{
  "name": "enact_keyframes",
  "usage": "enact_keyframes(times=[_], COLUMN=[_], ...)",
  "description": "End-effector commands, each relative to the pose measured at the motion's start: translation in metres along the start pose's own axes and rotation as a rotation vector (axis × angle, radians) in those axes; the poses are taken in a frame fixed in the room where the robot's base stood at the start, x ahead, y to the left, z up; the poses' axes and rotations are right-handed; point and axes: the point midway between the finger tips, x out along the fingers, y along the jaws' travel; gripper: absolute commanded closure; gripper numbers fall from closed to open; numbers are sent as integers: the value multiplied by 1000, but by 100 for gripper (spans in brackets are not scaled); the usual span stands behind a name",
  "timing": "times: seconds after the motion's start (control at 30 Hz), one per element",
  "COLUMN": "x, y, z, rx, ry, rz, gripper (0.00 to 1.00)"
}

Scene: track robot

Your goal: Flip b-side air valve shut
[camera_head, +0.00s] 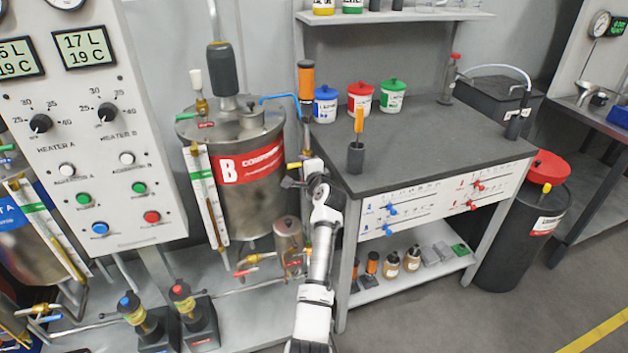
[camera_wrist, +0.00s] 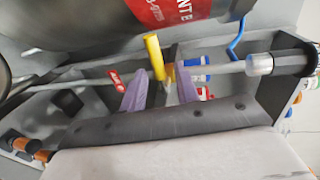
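The air valve has a yellow handle (camera_wrist: 154,56) on a thin grey pipe, with a red tag (camera_wrist: 115,79) to its left in the wrist view. In the head view the handle (camera_head: 294,166) shows small, at the right side of the B component tank (camera_head: 250,200). My gripper (camera_wrist: 161,92) has its two purple fingers apart. The yellow handle rises between and beyond the fingertips, tilted slightly left. I cannot tell whether a finger touches it. In the head view my gripper (camera_head: 296,183) is at the valve, partly hidden by my wrist.
A dark workbench (camera_head: 430,140) with coloured jars stands close on the right. A sight gauge (camera_head: 205,195) and small pipe valves crowd the left and below.

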Motion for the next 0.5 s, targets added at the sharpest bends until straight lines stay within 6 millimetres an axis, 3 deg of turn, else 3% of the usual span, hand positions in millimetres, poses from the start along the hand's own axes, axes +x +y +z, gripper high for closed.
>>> enact_keyframes(times=[0.5], x=[-90], y=[2], z=[-1], rx=[0], ry=[2], rz=[-1], gripper=[69])
